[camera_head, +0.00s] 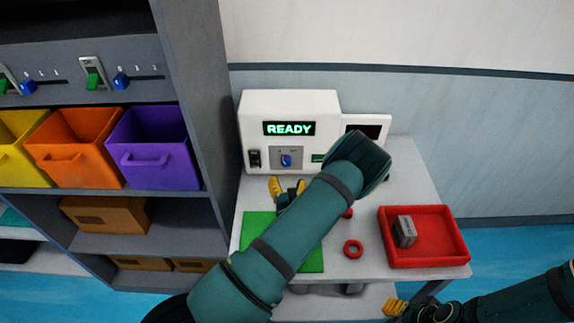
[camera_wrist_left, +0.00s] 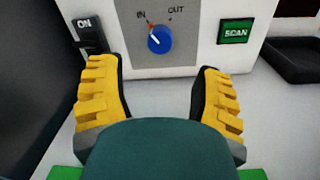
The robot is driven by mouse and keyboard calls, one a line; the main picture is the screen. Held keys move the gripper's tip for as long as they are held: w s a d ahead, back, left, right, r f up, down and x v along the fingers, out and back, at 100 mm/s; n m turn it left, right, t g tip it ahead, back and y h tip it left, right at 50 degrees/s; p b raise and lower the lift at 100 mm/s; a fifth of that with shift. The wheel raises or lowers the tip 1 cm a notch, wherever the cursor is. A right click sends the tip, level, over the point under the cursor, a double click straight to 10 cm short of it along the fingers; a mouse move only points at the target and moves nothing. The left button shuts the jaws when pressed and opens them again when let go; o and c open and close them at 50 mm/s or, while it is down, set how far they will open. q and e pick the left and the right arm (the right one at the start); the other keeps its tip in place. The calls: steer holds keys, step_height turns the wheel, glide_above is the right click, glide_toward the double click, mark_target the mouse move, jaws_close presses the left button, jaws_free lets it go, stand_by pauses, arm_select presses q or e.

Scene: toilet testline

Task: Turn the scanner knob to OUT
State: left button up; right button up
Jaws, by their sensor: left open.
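The scanner (camera_head: 290,102) is a white box at the back of the table, with a lit READY display. Its blue knob (camera_head: 286,161) sits on a grey panel. In the left wrist view the knob (camera_wrist_left: 160,40) has its white pointer towards IN, up and left; OUT is marked up and right. My left gripper (camera_head: 287,187) is open and empty just in front of the panel, below the knob. Its yellow fingers (camera_wrist_left: 155,75) stand apart on either side of the knob, not touching it. My right gripper (camera_head: 395,308) is partly visible at the lower right, away from the scanner.
An ON switch (camera_wrist_left: 88,32) is left of the knob and a green SCAN button (camera_wrist_left: 235,31) right. A green mat (camera_head: 255,228), red ring (camera_head: 353,249) and red tray (camera_head: 425,258) with a grey box (camera_head: 404,231) are on the table. A shelf (camera_head: 190,60) with coloured bins stands left.

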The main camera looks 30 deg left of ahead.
mark_target(286, 164)
arm_select(q)
steer(key=x, duration=0.7)
steer(key=shift+w+a, duration=0.25)
steer(key=shift+w, duration=0.1)
jaws_close()
